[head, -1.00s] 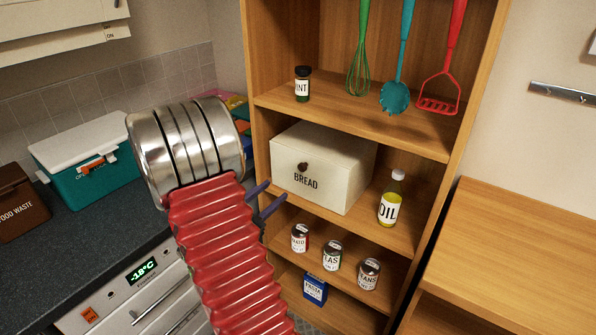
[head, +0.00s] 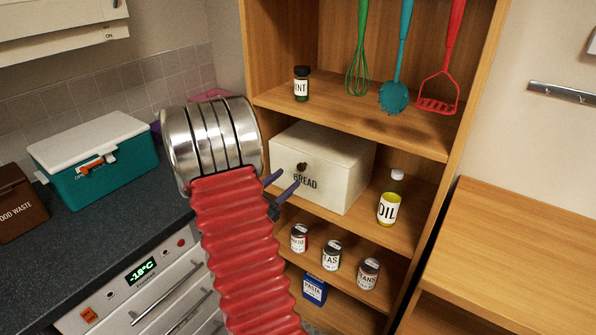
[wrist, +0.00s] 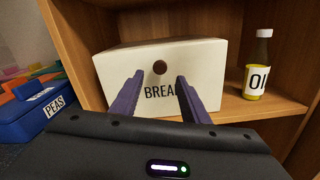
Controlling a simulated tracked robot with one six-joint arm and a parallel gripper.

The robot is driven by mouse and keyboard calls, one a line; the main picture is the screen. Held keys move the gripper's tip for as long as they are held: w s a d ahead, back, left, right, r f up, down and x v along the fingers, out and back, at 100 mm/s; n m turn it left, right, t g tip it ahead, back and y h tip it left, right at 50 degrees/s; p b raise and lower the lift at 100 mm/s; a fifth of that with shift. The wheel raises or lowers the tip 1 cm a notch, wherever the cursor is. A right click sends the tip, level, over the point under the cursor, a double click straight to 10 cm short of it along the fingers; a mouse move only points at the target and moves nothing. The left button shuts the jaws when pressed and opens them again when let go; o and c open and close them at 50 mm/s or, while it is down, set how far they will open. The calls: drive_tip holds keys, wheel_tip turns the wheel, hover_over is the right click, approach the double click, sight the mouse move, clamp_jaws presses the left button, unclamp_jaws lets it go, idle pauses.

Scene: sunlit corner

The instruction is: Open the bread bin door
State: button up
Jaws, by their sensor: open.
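The cream bread bin (head: 345,166) sits on the middle shelf of the wooden shelving unit, its front marked BREAD. Its door is shut, with a dark round knob (head: 302,167) on it. The bin (wrist: 205,62) and knob (wrist: 159,67) also show in the wrist view. My gripper (head: 289,180) is in front of the bin's door, its purple fingers pointing at it. In the wrist view my gripper (wrist: 160,80) is open, with the knob above and between the fingertips. Nothing is between the fingers. I cannot tell how far the fingertips are from the door.
An oil bottle (head: 391,199) stands right of the bin on the same shelf. Several cans, including PEAS (head: 332,256), stand on the shelf below. A mint jar (head: 301,84) and hanging utensils are above. A teal cooler box (head: 95,165) is on the left counter.

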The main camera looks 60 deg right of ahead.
sight(300, 169)
drive_tip(key=d, duration=0.4)
drive_tip(key=s+d, duration=0.1)
drive_tip(key=d, duration=0.2)
drive_tip(key=shift+s, duration=0.1)
drive_tip(key=shift+c, duration=0.5)
clamp_jaws()
